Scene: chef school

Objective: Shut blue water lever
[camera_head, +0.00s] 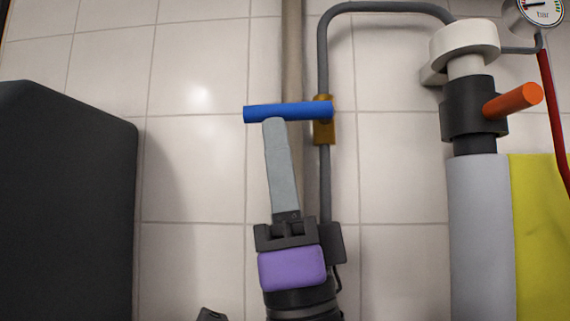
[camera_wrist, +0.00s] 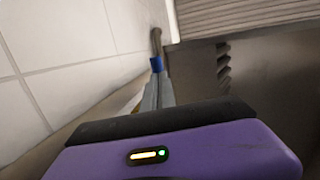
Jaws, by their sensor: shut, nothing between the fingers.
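The blue water lever (camera_head: 285,112) sticks out to the left, level, from a brass valve body (camera_head: 324,120) on a thin grey pipe (camera_head: 324,60). My gripper (camera_head: 274,124) is shut and empty. Its fingertips are just below the lever, near its left half, and look close to or touching it; I cannot tell which. In the wrist view, a small part of the blue lever (camera_wrist: 156,64) shows just beyond the fingers (camera_wrist: 158,90).
A large dark panel (camera_head: 66,200) stands at the left. At the right are a white and black fitting with an orange handle (camera_head: 515,101), a gauge (camera_head: 543,8), a red hose (camera_head: 551,110) and a yellow surface (camera_head: 540,230). White wall tiles lie behind.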

